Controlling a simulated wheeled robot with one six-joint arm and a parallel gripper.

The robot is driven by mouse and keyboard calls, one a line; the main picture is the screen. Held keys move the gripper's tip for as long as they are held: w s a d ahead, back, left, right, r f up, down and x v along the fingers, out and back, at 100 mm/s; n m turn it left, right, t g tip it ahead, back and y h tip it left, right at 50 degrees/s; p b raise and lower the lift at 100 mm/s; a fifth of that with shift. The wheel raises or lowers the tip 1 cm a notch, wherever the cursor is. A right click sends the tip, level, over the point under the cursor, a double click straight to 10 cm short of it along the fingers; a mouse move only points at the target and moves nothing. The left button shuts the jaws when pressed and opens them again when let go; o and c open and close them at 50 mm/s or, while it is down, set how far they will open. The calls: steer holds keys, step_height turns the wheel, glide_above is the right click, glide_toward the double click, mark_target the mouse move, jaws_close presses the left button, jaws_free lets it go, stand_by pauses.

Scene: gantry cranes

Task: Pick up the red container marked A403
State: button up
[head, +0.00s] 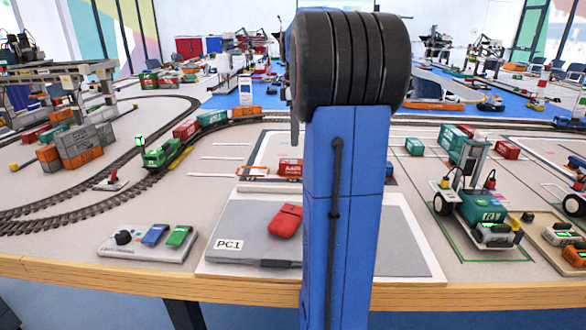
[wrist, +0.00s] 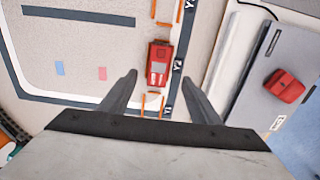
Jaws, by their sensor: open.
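A small red container (head: 290,168) with white lettering, too small to read surely, sits on the marked floor mat behind the grey computer, partly hidden by my arm in the head view. In the wrist view a red block (wrist: 158,64), apparently the same container, lies just beyond and between my fingertips. My gripper (wrist: 160,76) is open, with one finger on either side of the container's line and nothing held. Contact is not visible, and the height gap cannot be told. My blue arm hides the gripper in the head view.
A grey computer marked PC1 (head: 237,246) with a red mouse-like object (head: 286,220) on it lies near the front edge. A control box (head: 148,241) stands left of it. A green carrier vehicle (head: 484,209) stands right. Orange rails (wrist: 153,105) lie near the container.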

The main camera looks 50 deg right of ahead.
step_height(320, 180, down, 11)
steer(key=shift+d+f, duration=0.1)
steer(key=c, duration=1.2)
